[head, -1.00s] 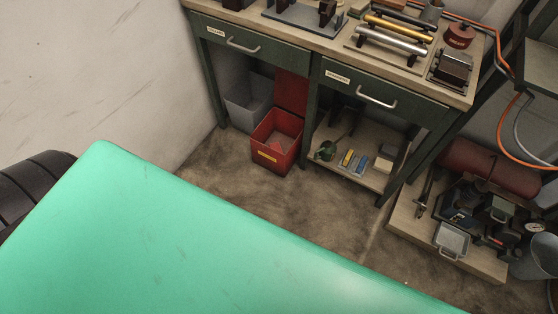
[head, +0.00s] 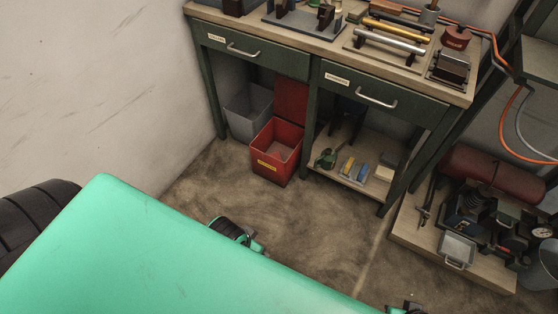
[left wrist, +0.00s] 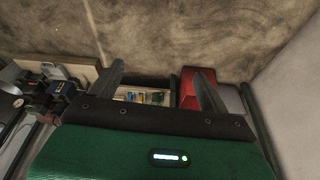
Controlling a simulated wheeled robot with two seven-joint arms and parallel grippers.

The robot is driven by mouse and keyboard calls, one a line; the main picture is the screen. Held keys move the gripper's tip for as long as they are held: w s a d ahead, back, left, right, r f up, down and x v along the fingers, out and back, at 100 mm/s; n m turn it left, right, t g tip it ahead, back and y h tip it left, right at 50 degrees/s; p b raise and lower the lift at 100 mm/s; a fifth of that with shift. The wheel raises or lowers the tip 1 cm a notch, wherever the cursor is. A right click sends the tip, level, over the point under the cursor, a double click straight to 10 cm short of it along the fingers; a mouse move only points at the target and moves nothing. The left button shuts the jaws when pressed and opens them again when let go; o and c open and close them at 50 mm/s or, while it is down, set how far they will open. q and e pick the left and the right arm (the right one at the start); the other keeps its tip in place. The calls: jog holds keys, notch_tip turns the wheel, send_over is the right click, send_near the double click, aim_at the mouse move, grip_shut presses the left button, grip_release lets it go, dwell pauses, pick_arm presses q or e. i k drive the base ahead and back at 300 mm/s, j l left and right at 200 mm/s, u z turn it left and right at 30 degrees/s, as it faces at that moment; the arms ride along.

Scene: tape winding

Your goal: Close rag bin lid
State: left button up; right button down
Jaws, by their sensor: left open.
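The red rag bin (head: 270,168) stands on the floor under the bench, with a yellow label on its front. Its red lid (head: 291,98) stands upright at the back, so the bin is open and its inside shows. In the left wrist view the red bin (left wrist: 187,90) is partly hidden by a finger of my left gripper (left wrist: 158,70). That gripper is open, its two fingers wide apart with nothing between them. In the head view, green and black parts of mine show past my green body, but no fingertips can be made out. My right gripper is not seen.
A grey bin (head: 248,112) stands left of the red one, near the wall. A bench leg and a low shelf (head: 345,172) with small items are on its right. Drawers (head: 250,50) hang above. The floor (head: 215,190) in front is clear.

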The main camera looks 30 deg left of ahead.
aim_at(291, 95)
jog(key=k+l+u, duration=0.2)
jog(key=l+u, duration=0.25)
jog(key=k+l+u, duration=0.2)
jog(key=u, duration=0.2)
jog(key=i+l, duration=0.25)
jog(key=i, duration=0.15)
jog(key=i+l, duration=0.2)
jog(key=i, duration=0.2)
jog(key=i+l+u, duration=0.1)
jog(key=u, duration=0.3)
jog(key=i+l+u, duration=0.2)
jog(key=u, duration=0.25)
jog(key=i+l+u, duration=0.1)
jog(key=u, duration=0.3)
jog(key=l, duration=0.1)
